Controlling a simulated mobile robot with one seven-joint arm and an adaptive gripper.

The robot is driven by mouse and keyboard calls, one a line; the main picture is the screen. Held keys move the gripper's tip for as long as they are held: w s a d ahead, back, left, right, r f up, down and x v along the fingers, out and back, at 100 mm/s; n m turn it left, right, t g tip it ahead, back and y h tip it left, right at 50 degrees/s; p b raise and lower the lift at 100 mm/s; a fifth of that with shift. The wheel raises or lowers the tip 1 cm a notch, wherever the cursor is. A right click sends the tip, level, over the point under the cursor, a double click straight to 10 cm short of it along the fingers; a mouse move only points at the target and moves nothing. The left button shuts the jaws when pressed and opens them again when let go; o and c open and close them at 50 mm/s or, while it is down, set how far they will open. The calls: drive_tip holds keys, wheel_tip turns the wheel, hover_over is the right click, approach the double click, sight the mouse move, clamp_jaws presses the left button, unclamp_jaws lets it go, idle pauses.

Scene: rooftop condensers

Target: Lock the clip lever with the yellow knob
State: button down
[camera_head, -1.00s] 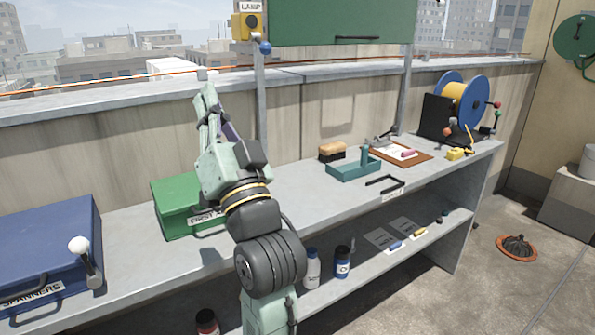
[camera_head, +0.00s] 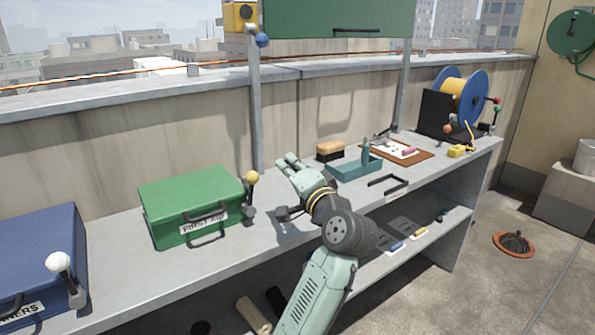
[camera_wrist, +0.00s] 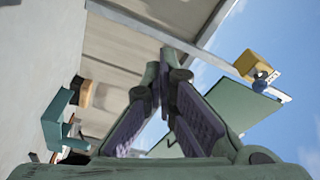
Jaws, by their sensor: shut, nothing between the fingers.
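The clip lever's yellow knob (camera_head: 252,177) tops a short dark lever (camera_head: 249,197) at the right end of the green first aid box (camera_head: 190,208). The lever points up. My gripper (camera_head: 285,161) is right of the knob and apart from it, over the bench's back part, fingers pointing up and to the left. Its fingers also show in the wrist view (camera_wrist: 164,68), with the tips close together and nothing between them. The yellow knob does not show in the wrist view.
A blue spanner box (camera_head: 45,255) with a white-knobbed lever (camera_head: 60,262) stands at the left. A brush (camera_head: 331,150) and teal tray (camera_head: 357,168) lie right of my gripper. A post (camera_head: 255,110) rises behind the yellow knob. Bench between the boxes is clear.

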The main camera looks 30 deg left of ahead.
sight(249, 191)
drive_tip(key=a, duration=0.1)
drive_tip(key=s+a+f, duration=0.1)
drive_tip(key=s+a+p, duration=0.1)
drive_tip(key=shift+f, duration=0.25)
drive_tip(key=shift+s+a, duration=0.1)
drive_tip(key=shift+s+a+r+n+b, duration=0.3)
drive_tip(key=shift+s+n, duration=0.2)
drive_tip(key=shift+n, duration=0.2)
drive_tip(key=shift+s+a+r+n+b, duration=0.1)
drive_tip(key=shift+s+r+n+b, duration=0.1)
drive_tip(key=shift+s+n+b, duration=0.4)
drive_tip(key=shift+w, duration=0.15)
